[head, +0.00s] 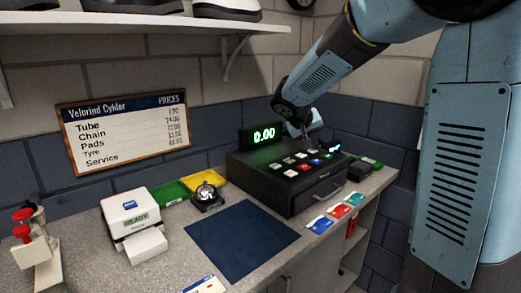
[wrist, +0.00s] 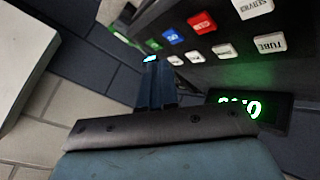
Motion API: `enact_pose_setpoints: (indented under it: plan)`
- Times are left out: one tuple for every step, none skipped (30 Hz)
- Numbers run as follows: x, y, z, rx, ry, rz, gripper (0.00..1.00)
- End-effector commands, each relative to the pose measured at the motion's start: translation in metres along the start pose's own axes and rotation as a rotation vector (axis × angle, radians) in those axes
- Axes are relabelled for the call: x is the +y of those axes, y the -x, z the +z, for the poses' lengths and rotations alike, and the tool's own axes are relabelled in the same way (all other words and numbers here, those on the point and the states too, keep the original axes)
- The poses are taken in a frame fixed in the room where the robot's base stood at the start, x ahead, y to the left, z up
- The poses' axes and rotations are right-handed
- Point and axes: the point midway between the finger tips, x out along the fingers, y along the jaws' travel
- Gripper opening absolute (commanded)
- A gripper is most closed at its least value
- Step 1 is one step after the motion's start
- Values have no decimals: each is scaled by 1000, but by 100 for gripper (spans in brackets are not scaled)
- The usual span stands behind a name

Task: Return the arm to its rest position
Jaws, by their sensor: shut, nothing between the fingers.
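My gripper (head: 326,148) is shut and empty. In the head view it hangs over the back right part of the black cash register (head: 318,193), close to its top; I cannot tell whether it touches. In the wrist view my gripper (wrist: 152,62) shows as closed dark fingers beside the register's key panel, with red, blue and white keys (wrist: 271,43) to the right. My arm reaches down to it from the upper right of the head view.
The lit display (head: 264,135) reads 0.00 at the register's back. A shelf (head: 130,24) with shoes and a price board (head: 124,130) are on the wall.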

Motion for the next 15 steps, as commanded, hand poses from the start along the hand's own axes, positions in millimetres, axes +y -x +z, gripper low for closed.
enact_pose_setpoints:
  plan:
    - [11, 12, 10, -8, -12, -6, 0]
    - [16, 17, 18, -18, -18, -13, 0]
    - [23, 25, 28, -29, -24, -22, 0]
    - [27, 31, 36, -37, -28, -30, 0]
    - [31, 37, 43, -45, -33, -38, 0]
    - [36, 44, 53, -55, -40, -50, 0]
    - [40, 50, 61, -63, -44, -59, 0]
    - [44, 56, 68, -69, -48, -69, 0]
    - [48, 62, 79, -78, -54, -83, 0]
    - [51, 68, 87, -83, -59, -94, 0]
    - [53, 73, 94, -89, -64, -106, 0]
    - [56, 80, 105, -95, -70, -122, 0]
    - [58, 85, 112, -98, -74, -135, 0]
    - [60, 90, 120, -103, -79, -149, 0]
    - [62, 96, 131, -107, -85, -167, 0]
